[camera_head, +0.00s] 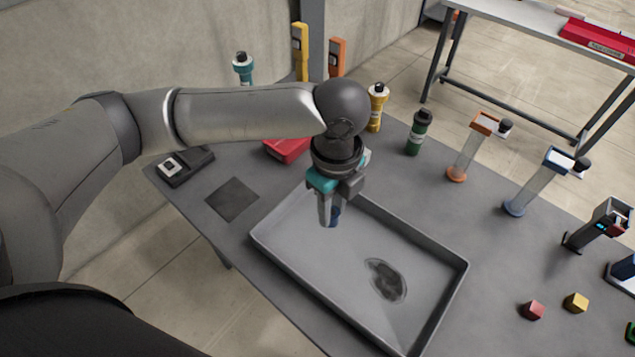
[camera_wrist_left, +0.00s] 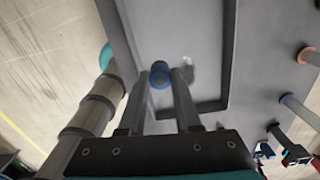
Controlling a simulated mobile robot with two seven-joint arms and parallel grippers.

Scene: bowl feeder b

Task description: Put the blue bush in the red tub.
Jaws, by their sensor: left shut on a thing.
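My left gripper (camera_head: 328,219) points down over the back part of the grey tray. It is shut on the blue bush (camera_wrist_left: 160,70), a small round piece held between the fingertips in the left wrist view. In the head view only a bit of the blue bush (camera_head: 335,214) shows beside the fingers. The red tub (camera_head: 287,150) stands on the table behind and left of the gripper, beyond the tray. My left forearm covers part of it, and its inside is hidden. My right gripper is not in view.
The grey tray (camera_head: 330,262) has a dark patch (camera_head: 384,280) on its floor. Green (camera_head: 418,133) and yellow (camera_head: 376,107) bottles and tall clear-tubed stands (camera_head: 465,150) line the back and right. A red cube (camera_head: 532,310) and a yellow cube (camera_head: 576,302) lie right of the tray.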

